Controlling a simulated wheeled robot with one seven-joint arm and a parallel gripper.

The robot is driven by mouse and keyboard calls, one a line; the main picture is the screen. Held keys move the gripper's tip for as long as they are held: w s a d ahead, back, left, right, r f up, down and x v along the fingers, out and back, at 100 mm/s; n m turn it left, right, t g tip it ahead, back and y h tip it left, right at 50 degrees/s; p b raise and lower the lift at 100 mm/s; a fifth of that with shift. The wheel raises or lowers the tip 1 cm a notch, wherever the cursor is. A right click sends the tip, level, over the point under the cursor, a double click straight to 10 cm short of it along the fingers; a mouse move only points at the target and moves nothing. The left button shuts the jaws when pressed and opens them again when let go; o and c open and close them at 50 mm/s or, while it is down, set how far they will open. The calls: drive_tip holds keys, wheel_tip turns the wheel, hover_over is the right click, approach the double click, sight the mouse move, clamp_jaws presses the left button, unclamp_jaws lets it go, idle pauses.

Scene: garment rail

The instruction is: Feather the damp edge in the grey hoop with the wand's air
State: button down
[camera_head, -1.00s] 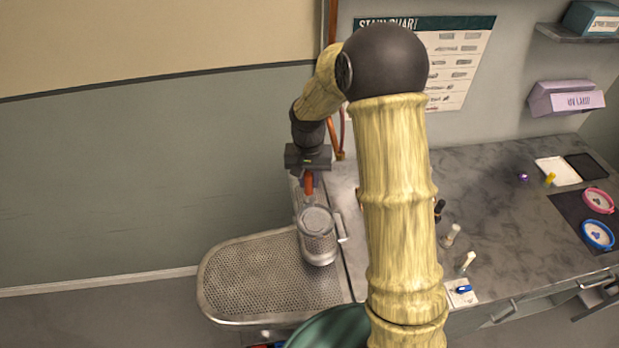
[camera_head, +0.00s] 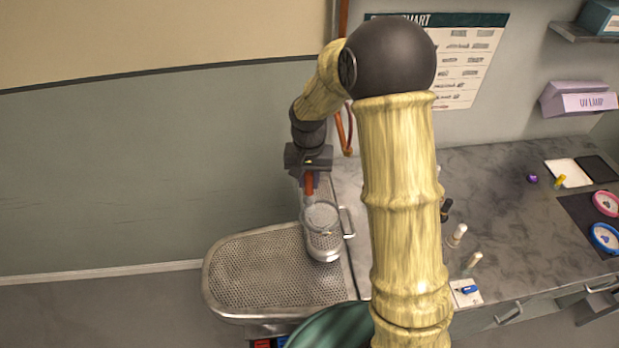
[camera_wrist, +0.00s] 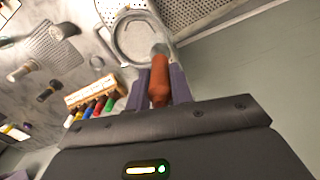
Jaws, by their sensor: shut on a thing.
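My gripper (camera_head: 310,180) is shut on the orange-red handle of the wand (camera_head: 309,184). In the wrist view the gripper (camera_wrist: 160,80) has the wand (camera_wrist: 159,82) between its fingers, its pale tip pointing at the near rim of the grey hoop (camera_wrist: 118,38). The hoop (camera_head: 321,216) sits at the right end of the perforated board, just below the wand in the head view. Whether the tip touches the hoop, I cannot tell. The damp edge on the cloth inside is too small to make out.
The perforated board (camera_head: 265,275) has free room left of the hoop. On the marble counter (camera_head: 500,215) stand small bottles (camera_head: 457,235), a white pad with a blue item (camera_head: 466,291), and pink (camera_head: 606,203) and blue (camera_head: 604,238) hoops. The wrist view shows a rack of coloured bottles (camera_wrist: 92,93).

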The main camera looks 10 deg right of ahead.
drive_tip(key=shift+s, duration=0.15)
drive_tip(key=shift+s+a, duration=0.2)
drive_tip(key=shift+s, duration=0.35)
drive_tip(key=shift+s+a, duration=0.15)
drive_tip(key=shift+s, duration=0.35)
drive_tip(key=shift+s+b, duration=0.15)
drive_tip(key=shift+b, duration=0.15)
drive_tip(key=shift+s+d, duration=0.2)
drive_tip(key=shift+s, duration=0.35)
drive_tip(key=shift+s+d, duration=0.2)
drive_tip(key=shift+s, duration=0.3)
drive_tip(key=shift+d, duration=0.1)
drive_tip(key=shift+s+d, duration=0.7)
drive_tip(key=shift+d, duration=0.2)
drive_tip(key=shift+d, duration=0.1)
drive_tip(key=shift+d, duration=1.15)
